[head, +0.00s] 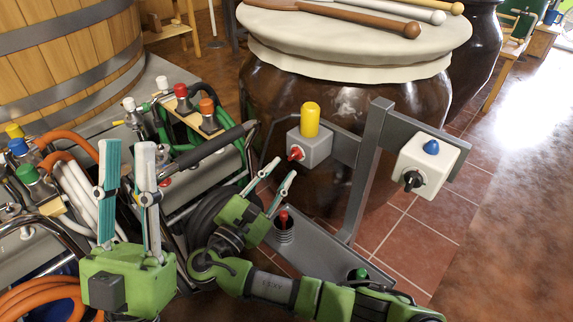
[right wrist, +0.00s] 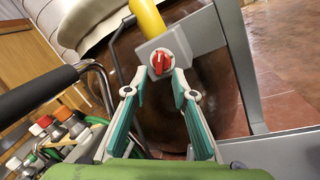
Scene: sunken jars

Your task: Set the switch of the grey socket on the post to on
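The grey socket (head: 318,150) is fixed to the left arm of the grey post (head: 368,165). A yellow plug (head: 311,119) stands in its top. Its switch is a red knob (head: 295,153) on the front face, and it also shows in the right wrist view (right wrist: 160,63) with its grip bar roughly upright. My right gripper (head: 281,172) is open just in front of the knob. In the right wrist view its fingertips (right wrist: 160,74) lie on either side, slightly short of the knob; contact is not clear. My left gripper (head: 126,146) is open and empty, pointing up at the left.
A white socket (head: 430,165) with a blue cap and black knob hangs on the post's right arm. A large brown jar (head: 400,105) stands behind. A cart (head: 190,180) with hoses and a black handle (head: 215,145) lies left of my right gripper.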

